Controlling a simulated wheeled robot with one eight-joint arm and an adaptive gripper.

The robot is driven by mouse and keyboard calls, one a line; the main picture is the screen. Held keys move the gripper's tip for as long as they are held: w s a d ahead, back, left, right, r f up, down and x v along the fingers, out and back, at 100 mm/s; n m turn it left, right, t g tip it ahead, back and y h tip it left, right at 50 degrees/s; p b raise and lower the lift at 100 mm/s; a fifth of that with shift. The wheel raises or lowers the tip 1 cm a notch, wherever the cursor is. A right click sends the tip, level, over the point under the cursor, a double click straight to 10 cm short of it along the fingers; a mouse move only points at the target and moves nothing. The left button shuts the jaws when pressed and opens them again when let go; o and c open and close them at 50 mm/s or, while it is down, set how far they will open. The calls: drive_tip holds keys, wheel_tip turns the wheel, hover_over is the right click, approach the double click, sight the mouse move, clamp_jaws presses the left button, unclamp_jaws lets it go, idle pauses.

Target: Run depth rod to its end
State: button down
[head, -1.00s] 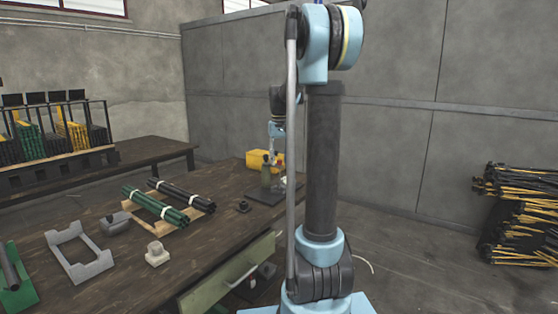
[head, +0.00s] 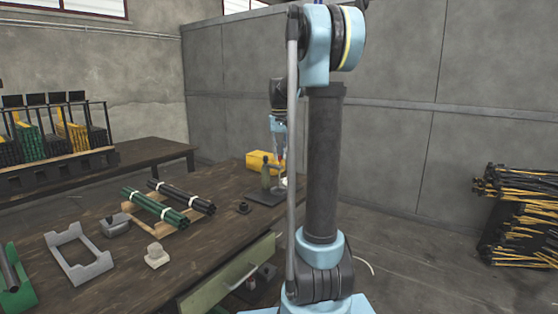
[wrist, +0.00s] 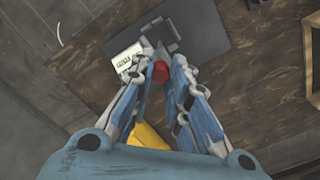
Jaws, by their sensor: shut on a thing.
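My gripper (head: 281,178) is just right of the press, pointing down and partly hidden by my arm. In the wrist view, my gripper (wrist: 163,58) is closed around a red knob (wrist: 160,73) between its fingers. The knob may be the end of the depth rod; the rod itself cannot be made out. The dark base plate (wrist: 205,35) lies beneath, with grey press parts beyond the fingertips.
A white label card (wrist: 124,60) lies beside the left finger. A yellow bin (head: 262,160) stands behind the press. Green rods (head: 155,205), dark rods (head: 182,194) and a grey cradle (head: 78,259) lie nearer on the bench. A small dark part (head: 243,207) sits close to the base plate.

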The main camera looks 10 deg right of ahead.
drive_tip(key=shift+r, duration=0.2)
drive_tip(key=c, duration=1.5)
unclamp_jaws()
drive_tip(key=shift+r, duration=0.1)
wheel_tip(320, 180, up, 12)
drive_tip(key=shift+f, duration=0.15)
